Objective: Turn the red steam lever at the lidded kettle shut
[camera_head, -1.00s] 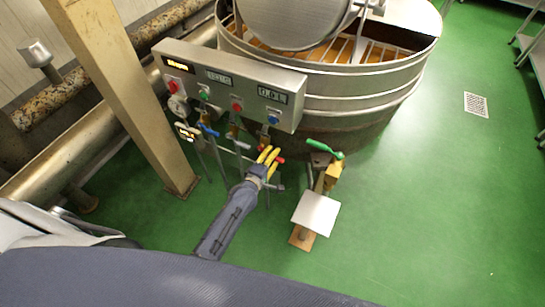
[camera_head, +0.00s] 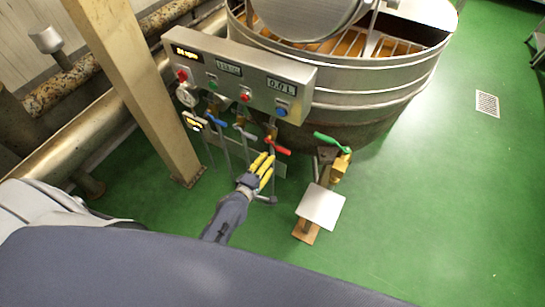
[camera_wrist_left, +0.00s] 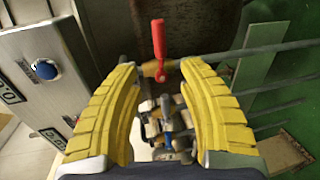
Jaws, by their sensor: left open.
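The red steam lever (camera_head: 277,146) sits on a valve below the right end of the control panel, beside the kettle (camera_head: 345,95). In the head view it slants down to the right. In the left wrist view the red lever (camera_wrist_left: 158,38) stands beyond and between the fingertips, on a brass valve. My left gripper (camera_head: 265,162) has yellow fingers, is open and empty, and is just below and left of the lever, apart from it as far as I can tell. The wrist view shows its two fingers (camera_wrist_left: 157,75) spread wide. My right gripper is not in view.
The panel (camera_head: 240,77) with buttons and displays overhangs the levers. A blue lever (camera_head: 215,119) and a grey lever (camera_head: 244,133) are to the left. A green lever (camera_head: 332,142) is to the right, above a square plate (camera_head: 321,206). A beam (camera_head: 140,100) stands left.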

